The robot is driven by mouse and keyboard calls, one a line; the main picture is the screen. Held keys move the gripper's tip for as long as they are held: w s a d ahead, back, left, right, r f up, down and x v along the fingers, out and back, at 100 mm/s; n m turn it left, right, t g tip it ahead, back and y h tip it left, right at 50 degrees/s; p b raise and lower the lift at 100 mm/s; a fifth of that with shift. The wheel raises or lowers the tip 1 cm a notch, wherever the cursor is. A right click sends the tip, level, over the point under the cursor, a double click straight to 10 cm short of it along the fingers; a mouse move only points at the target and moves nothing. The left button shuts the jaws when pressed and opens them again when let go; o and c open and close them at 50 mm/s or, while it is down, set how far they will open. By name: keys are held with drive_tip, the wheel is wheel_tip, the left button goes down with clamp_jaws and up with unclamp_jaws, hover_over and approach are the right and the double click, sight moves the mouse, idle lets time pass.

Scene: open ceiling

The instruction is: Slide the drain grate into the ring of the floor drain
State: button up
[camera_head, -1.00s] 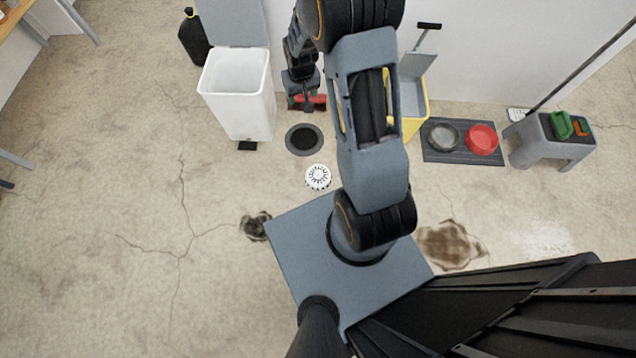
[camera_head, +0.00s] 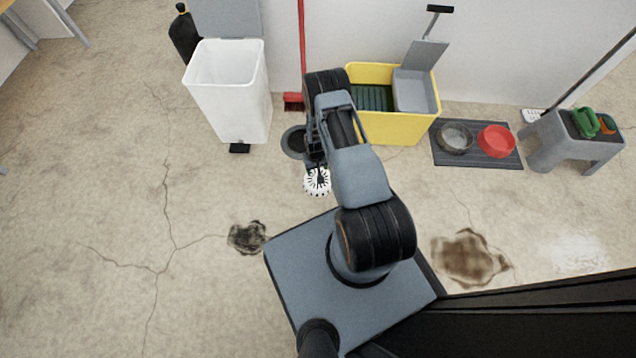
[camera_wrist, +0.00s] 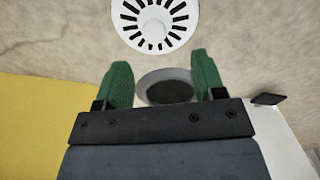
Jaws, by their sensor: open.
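The drain grate (camera_head: 317,184) is a white round disc with dark radial slots, lying on the concrete floor. In the wrist view the grate (camera_wrist: 156,22) has a raised knob in its middle and is cut off by the top edge. The floor drain (camera_head: 292,142) is a grey ring around a dark opening, just behind the grate and partly covered by my arm. The drain's ring (camera_wrist: 160,75) also shows in the wrist view between the fingers. My gripper (camera_wrist: 163,80) is open and empty, its green fingers apart. In the head view it hangs over the grate, its tips hard to make out.
A white bin (camera_head: 232,100) with a black pedal stands left of the drain. A yellow mop bucket (camera_head: 395,128) is to the right, with a red broom (camera_head: 294,102) at the wall. Bowls on a mat (camera_head: 477,160) and a grey stool (camera_head: 545,150) stand farther right.

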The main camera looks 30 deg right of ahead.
sight(310, 184)
drive_tip(key=shift+f+b, duration=0.45)
drive_tip(key=shift+f, duration=1.15)
drive_tip(key=shift+d+f+b, duration=0.2)
drive_tip(key=shift+f+b, duration=0.65)
drive_tip(key=shift+f, duration=0.5)
drive_tip(key=shift+d+f+b, duration=0.2)
drive_tip(key=shift+f+b, duration=0.6)
drive_tip(key=shift+f, duration=0.5)
drive_tip(key=shift+r, duration=0.1)
drive_tip(key=c, duration=1.1)
drive_tip(key=shift+r, duration=0.15)
